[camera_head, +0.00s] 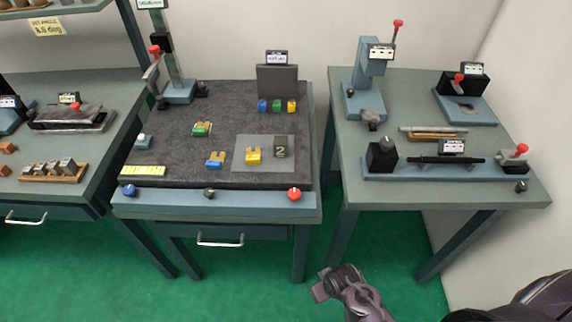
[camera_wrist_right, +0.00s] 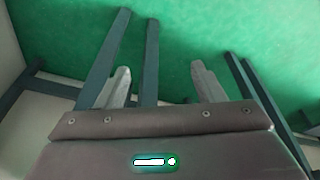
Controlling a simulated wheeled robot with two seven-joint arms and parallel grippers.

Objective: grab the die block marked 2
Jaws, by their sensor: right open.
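A dark grey square marked 2 (camera_head: 281,147) shows in the head view at the right end of a light grey plate (camera_head: 243,160) on the middle bench; I cannot tell how tall it is. A yellow notched block (camera_head: 253,155) sits left of it on the same plate. A blue and yellow block (camera_head: 215,159) and a green and yellow block (camera_head: 202,129) lie on the dark mat. My right gripper (camera_head: 322,290) is in front of and below the benches, far from the blocks. In the right wrist view it is open and empty (camera_wrist_right: 163,85), over green floor. My left gripper is out of view.
Small coloured blocks (camera_head: 277,106) stand before an upright dark grey plate (camera_head: 277,80) at the mat's back. A lever press (camera_head: 178,85) stands at the back left. The right bench (camera_head: 400,200) carries several fixtures. Knobs line the middle bench's front edge. Green floor lies between the benches.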

